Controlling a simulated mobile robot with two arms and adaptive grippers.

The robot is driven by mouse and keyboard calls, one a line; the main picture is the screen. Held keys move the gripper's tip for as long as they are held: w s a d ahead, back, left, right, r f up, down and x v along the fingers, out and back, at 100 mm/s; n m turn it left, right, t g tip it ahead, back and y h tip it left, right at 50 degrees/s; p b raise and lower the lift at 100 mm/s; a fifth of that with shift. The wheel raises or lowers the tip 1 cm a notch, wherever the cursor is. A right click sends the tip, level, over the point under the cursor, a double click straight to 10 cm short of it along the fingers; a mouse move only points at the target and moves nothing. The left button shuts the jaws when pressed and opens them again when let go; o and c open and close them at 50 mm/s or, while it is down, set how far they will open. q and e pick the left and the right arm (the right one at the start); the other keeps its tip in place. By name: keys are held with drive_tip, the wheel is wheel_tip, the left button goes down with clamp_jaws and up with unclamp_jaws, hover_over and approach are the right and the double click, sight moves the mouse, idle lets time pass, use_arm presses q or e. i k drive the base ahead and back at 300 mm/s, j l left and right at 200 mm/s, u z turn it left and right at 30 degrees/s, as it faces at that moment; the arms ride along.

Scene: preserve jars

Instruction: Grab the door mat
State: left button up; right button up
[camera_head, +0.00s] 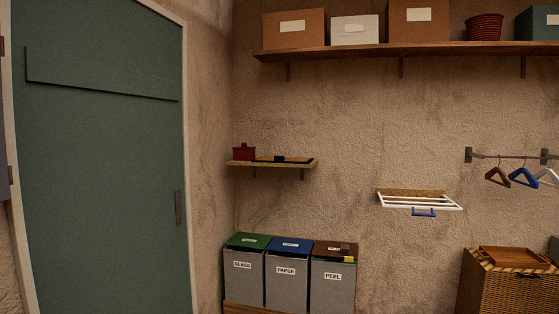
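I see no door mat in the head view. The floor lies below the picture's lower edge. A green door (100,160) in a pale frame stands shut at the left; the floor in front of it is out of view. Neither of my grippers shows in this view.
Three grey bins, labelled GLASS (242,280), PAPER (287,284) and PEEL (332,287), stand in the corner. A small shelf (240,164), a long shelf (450,48) with boxes, a white drying rack (420,201) and a hanger rail (515,157) are on the wall. A wicker hamper (500,292) stands at right.

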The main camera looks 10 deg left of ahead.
sight(277, 160)
drive_tip(key=i+u, duration=0.1)
drive_tip(key=i, duration=0.9)
drive_tip(key=i+l+u, duration=0.1)
drive_tip(key=i, duration=0.95)
